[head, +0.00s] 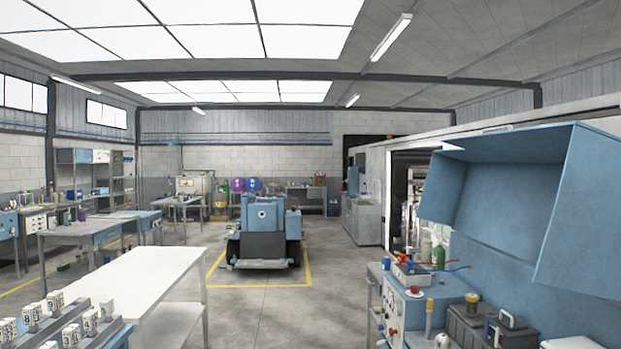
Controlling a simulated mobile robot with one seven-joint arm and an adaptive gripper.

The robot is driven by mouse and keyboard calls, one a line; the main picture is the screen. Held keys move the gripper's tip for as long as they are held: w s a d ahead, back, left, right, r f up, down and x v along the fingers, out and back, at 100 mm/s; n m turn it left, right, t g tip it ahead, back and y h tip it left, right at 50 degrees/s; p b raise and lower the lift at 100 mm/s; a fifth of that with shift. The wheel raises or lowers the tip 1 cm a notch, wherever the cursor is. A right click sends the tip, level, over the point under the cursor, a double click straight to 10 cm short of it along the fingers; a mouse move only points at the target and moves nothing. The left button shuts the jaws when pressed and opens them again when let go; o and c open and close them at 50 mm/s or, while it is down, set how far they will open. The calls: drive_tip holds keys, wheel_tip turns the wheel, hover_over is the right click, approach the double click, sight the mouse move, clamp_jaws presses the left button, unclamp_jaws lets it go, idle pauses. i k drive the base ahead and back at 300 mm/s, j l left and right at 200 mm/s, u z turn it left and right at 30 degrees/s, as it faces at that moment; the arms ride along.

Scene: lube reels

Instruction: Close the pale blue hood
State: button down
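The pale blue hood (583,215) is at the right of the head view, above a workbench. It stands open, with its top panel and angled side panels reaching out over the bench and its inner blue back face showing. Its right part is cut off by the picture edge. My gripper is not in view, so I cannot see where it is relative to the hood.
Below the hood, the blue workbench (396,318) holds bottles, red-handled fittings and a dark toolbox (473,325). A white table (150,285) stands at the left. Open floor (290,315) lies between them. A blue machine (264,232) stands farther back.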

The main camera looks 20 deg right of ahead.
sight(546, 197)
drive_tip(key=i+z, duration=0.45)
drive_tip(key=i+j+z, duration=0.1)
drive_tip(key=i+z, duration=0.75)
drive_tip(key=i+j+z, duration=0.15)
drive_tip(key=z, duration=0.3)
drive_tip(key=i+j+z, duration=0.25)
drive_tip(key=z, duration=0.15)
drive_tip(key=i+j+z, duration=0.2)
drive_tip(key=j+z, duration=0.2)
